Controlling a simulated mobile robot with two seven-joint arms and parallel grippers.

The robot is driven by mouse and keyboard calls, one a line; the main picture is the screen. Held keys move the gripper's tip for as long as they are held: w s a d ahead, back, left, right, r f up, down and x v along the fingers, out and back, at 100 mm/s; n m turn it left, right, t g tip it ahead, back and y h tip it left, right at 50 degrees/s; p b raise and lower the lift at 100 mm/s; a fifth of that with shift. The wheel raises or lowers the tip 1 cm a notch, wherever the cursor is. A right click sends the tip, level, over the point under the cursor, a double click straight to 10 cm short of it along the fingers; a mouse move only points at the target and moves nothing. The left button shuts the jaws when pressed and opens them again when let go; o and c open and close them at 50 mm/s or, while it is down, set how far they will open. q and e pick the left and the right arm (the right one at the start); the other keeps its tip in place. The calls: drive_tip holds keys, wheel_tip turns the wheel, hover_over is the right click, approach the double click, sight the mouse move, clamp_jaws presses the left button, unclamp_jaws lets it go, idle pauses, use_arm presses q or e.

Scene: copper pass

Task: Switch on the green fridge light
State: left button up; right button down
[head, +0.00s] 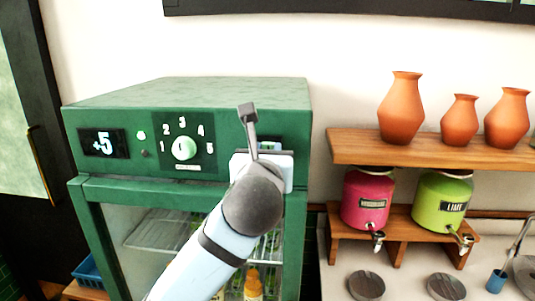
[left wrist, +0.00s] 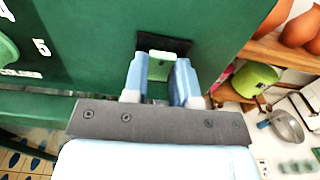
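The green fridge (head: 200,92) stands at the left with a glass front. Its light switch is a small pale green rocker (left wrist: 161,56) on a dark plate at the right of the control panel, seen in the left wrist view. In the head view, my left gripper (head: 268,155) covers most of that plate. My left gripper (left wrist: 161,68) is open, its two blue fingers apart on either side of the rocker. I cannot tell whether they touch it. My right gripper is not in view.
A numbered dial (head: 184,148) and a display (head: 103,143) reading +5 are on the same panel, left of my gripper. A wooden shelf (head: 430,148) with orange vases, and pink (head: 366,199) and lime (head: 441,199) dispensers below, stand to the right.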

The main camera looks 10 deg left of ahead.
use_arm(q)
drive_tip(key=shift+r+g, duration=0.2)
drive_tip(key=shift+g, duration=0.5)
drive_tip(key=o, duration=0.9)
drive_tip(key=shift+s+r, duration=0.3)
drive_tip(key=shift+s, duration=2)
drive_tip(key=shift+s+r, duration=0.25)
drive_tip(key=shift+s, duration=2)
drive_tip(key=shift+s+r, duration=0.3)
drive_tip(key=shift+s, duration=2)
drive_tip(key=shift+f, duration=0.1)
